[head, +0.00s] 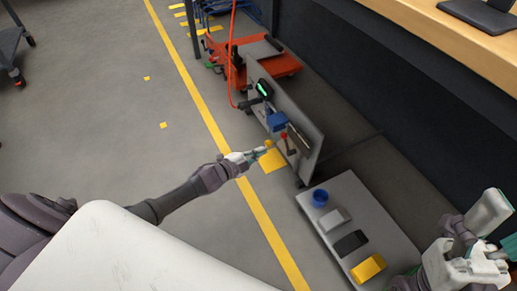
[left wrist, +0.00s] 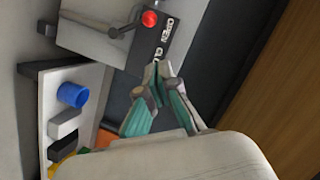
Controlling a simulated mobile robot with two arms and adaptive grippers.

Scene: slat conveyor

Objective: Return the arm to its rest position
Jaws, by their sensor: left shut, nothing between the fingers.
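My left arm reaches in from the left, and its gripper (head: 264,151) is beside the grey control panel (head: 313,139). In the left wrist view the same gripper (left wrist: 157,72) has its fingertips together with nothing between them. A lever with a red knob (head: 284,134) stands on the panel, close to the fingertips but apart from them in the head view. The red knob (left wrist: 149,18) also shows in the wrist view, by a dark label reading "OPEN" and a partly hidden word. My right gripper (head: 490,252) is at the lower right edge; its fingers are not clear.
A low pale table (head: 318,219) holds a blue cup (head: 320,197), a grey-white block (head: 334,219), a black block (head: 350,243) and a yellow block (head: 368,268). An orange cart (head: 276,63) stands behind the panel. Open floor with a yellow line (head: 196,97) lies left.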

